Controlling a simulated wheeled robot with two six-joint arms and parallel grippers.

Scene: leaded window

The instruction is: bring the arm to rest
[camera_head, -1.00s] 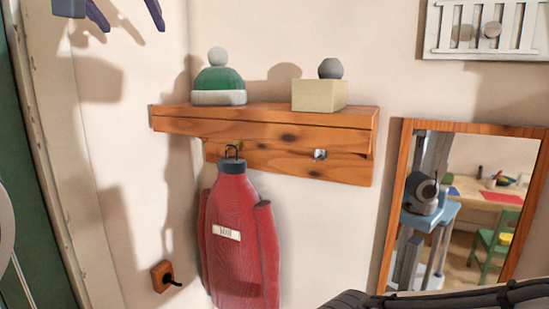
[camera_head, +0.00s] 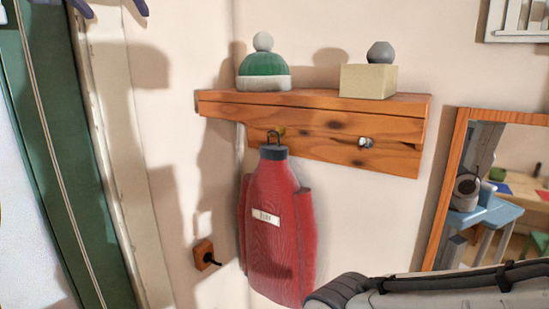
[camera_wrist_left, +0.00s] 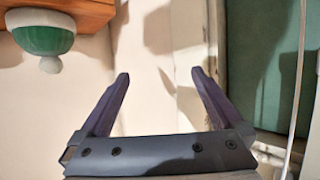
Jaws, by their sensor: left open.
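My left gripper (camera_head: 110,8) shows at the top left edge of the head view, with only its two dark purple fingertips in frame. They stand apart with nothing between them, in front of the wall and door edge. In the left wrist view the open fingers (camera_wrist_left: 160,76) are empty too, with bare wall between and beyond them. The rest of the left arm is out of the head view. The right gripper does not show.
A wooden shelf (camera_head: 222,106) holds a green bobble hat (camera_head: 264,68) and a pale box (camera_head: 368,82) with a grey knob-like piece. A red coat (camera_head: 272,235) hangs below. A mirror (camera_head: 450,185) stands right, a green door (camera_head: 55,150) left. My grey arm link crosses the lower right.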

